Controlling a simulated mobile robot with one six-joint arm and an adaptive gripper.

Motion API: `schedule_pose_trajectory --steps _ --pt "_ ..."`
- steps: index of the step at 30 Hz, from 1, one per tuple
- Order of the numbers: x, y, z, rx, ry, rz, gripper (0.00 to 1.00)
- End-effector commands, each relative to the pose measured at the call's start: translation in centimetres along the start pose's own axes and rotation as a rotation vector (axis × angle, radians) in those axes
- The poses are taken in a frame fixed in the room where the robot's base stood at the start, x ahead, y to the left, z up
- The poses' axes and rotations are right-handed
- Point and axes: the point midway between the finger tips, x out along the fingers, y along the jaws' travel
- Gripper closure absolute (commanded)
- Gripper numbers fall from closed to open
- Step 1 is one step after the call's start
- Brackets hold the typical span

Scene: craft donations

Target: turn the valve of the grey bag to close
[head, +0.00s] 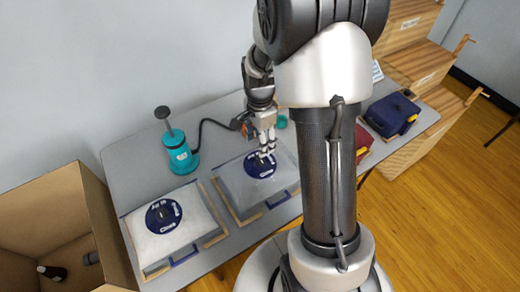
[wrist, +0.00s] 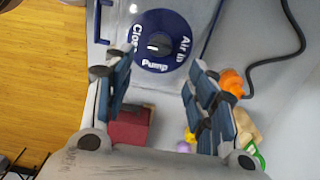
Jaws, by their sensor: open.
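The grey bag (head: 235,185) lies flat on the table in the head view, right of a paler bag. Its round dark-blue valve (head: 258,168) faces up; in the wrist view the valve dial (wrist: 178,58) reads Close, Pump and Air in. A dark knob (wrist: 160,42) sits at its centre, with a short white mark on its left side; its exact setting is hard to tell. My gripper (head: 267,148) is just above the valve in the head view, partly covering it. In the wrist view my gripper (wrist: 160,72) is open and empty, its fingers apart below the dial.
A white bag (head: 145,240) with a similar valve lies at left. A teal pump (head: 178,150) with a black hose stands behind. An open cardboard box (head: 100,225) is at far left. A dark-blue folded item (head: 391,115) and a red item (head: 364,138) lie right of my arm.

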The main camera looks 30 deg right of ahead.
Motion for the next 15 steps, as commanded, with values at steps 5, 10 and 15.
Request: schedule_pose_trajectory --steps 5,10,15 --pt "-2.5 -0.1 0.0 0.000 0.001 -0.002 0.48" --pt "-3.4 0.0 0.0 0.000 0.000 0.000 0.48" --pt "-3.4 0.0 0.0 0.000 0.000 0.000 0.48"
